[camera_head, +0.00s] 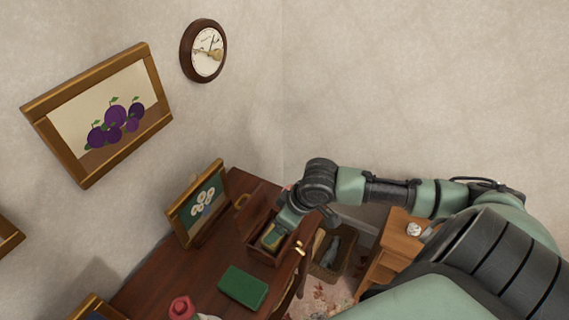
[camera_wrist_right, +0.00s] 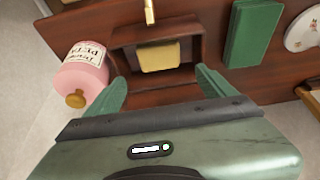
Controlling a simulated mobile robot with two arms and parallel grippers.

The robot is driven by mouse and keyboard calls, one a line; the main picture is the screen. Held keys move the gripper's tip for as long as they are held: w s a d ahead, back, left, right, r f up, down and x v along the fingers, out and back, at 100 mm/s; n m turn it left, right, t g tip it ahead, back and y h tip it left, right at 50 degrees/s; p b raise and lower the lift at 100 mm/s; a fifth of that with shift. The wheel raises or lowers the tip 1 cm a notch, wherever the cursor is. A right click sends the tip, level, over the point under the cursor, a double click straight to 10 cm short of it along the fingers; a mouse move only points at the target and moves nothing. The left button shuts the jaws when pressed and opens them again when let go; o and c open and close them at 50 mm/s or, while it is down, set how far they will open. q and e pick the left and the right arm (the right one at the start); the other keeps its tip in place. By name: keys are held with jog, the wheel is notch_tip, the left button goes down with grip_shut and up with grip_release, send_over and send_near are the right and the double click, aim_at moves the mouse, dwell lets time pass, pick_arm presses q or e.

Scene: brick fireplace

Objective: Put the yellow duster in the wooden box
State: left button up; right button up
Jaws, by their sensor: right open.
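The wooden box (camera_head: 256,251) stands open on the dark wooden desk. It also shows in the right wrist view (camera_wrist_right: 125,37). The yellow duster (camera_wrist_right: 158,56) lies inside the box, and part of it shows in the head view (camera_head: 272,239). My right gripper (camera_wrist_right: 158,76) is open, with its two green fingers apart on either side of the box opening and nothing held between them. In the head view the right gripper (camera_head: 278,230) is over the box and hides part of it. My left gripper is in neither view.
A green book (camera_head: 243,287) lies beside the box. A pink bottle (camera_wrist_right: 84,72) stands close to the box's other side. A framed flower picture (camera_head: 199,205) stands on the desk behind. A red object (camera_head: 181,307) is at the near edge of view. A basket (camera_head: 333,250) is right of the desk.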

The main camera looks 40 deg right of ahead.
jog(key=v, duration=0.3)
jog(key=shift+s+r, duration=0.1)
jog(key=shift+r, duration=0.1)
dwell(0.4)
